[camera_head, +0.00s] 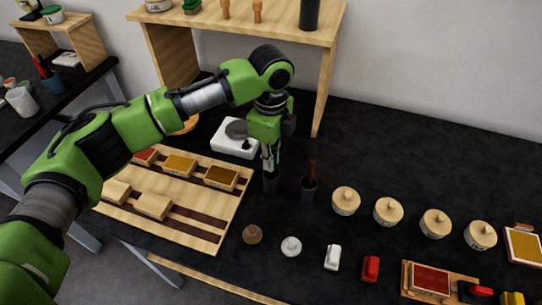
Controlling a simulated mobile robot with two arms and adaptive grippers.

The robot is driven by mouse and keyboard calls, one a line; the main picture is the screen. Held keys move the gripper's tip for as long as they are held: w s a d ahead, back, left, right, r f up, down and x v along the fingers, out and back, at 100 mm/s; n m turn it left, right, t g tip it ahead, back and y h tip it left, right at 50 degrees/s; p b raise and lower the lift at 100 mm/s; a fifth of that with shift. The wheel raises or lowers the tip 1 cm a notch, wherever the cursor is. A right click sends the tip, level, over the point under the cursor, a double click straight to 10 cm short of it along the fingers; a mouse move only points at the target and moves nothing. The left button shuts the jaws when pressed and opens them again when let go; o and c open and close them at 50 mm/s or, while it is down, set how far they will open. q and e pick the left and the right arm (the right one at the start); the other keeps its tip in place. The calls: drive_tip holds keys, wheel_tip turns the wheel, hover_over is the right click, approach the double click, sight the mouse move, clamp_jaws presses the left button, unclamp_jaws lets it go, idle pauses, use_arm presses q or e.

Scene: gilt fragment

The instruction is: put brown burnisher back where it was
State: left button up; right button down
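My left gripper (270,164) points down just left of that cup, apart from the brown handle. A dark cylindrical shape (270,184), perhaps another cup, shows directly below its fingertips. The fingers look close together, but the view is too small to tell whether they hold anything. My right gripper is out of view.
A wooden board (205,232) with several blocks lies left of my gripper, and a white scale-like device (233,138) stands behind. Several round lidded wooden pots (388,211) stand to the right. A wooden shelf (290,33) stands behind. The dark table (420,150) is clear at back right.

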use_arm(q)
drive_tip(key=o, duration=0.3)
wheel_tip(320, 180, up, 12)
drive_tip(key=b, duration=0.2)
drive_tip(key=shift+r+b, duration=0.2)
drive_tip(key=shift+b, duration=0.15)
idle(0.4)
